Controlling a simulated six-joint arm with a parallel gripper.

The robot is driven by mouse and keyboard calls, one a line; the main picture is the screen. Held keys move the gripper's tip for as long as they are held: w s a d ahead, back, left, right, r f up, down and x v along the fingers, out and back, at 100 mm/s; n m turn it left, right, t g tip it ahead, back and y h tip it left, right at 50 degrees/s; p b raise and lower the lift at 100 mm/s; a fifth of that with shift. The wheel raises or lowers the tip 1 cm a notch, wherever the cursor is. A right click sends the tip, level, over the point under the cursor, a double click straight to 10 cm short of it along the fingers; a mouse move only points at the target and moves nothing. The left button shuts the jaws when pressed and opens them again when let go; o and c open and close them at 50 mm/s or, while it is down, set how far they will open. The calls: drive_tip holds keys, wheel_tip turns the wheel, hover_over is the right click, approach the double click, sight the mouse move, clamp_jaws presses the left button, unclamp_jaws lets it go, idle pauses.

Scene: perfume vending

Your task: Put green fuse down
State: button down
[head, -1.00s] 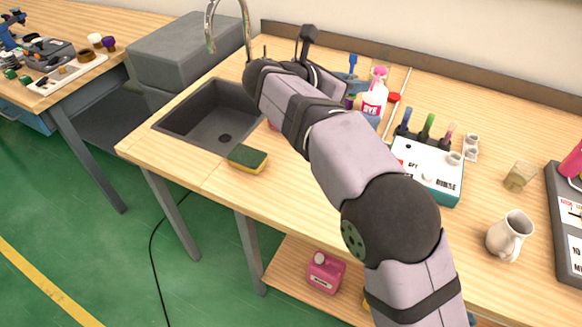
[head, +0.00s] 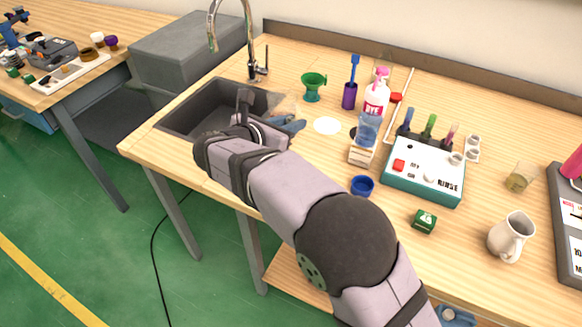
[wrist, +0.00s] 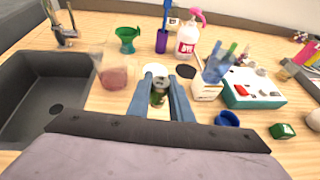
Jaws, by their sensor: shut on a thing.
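The green fuse (wrist: 158,97), a small dark green cylinder with a grey end, shows between the two blue fingers of my gripper (wrist: 160,90) in the wrist view. My gripper is shut on it. In the head view my gripper (head: 292,125) is beside the sink's right side, left of a white disc (head: 327,125), and the fuse cannot be made out there. In the wrist view the white disc (wrist: 155,70) lies just beyond the fuse. I cannot tell whether the fuse touches the table.
A beaker of pink liquid (wrist: 114,72) stands close left of my gripper, beside the sink (wrist: 40,95).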

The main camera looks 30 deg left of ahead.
drive_tip(key=shift+f+p, duration=0.4)
drive_tip(key=shift+f, duration=5.35)
drive_tip(key=shift+f, duration=0.2)
drive_tip(key=c, duration=1.6)
unclamp_jaws()
drive_tip(key=shift+r, duration=0.2)
drive_tip(key=b+v, duration=0.1)
drive_tip(key=v, duration=1.1)
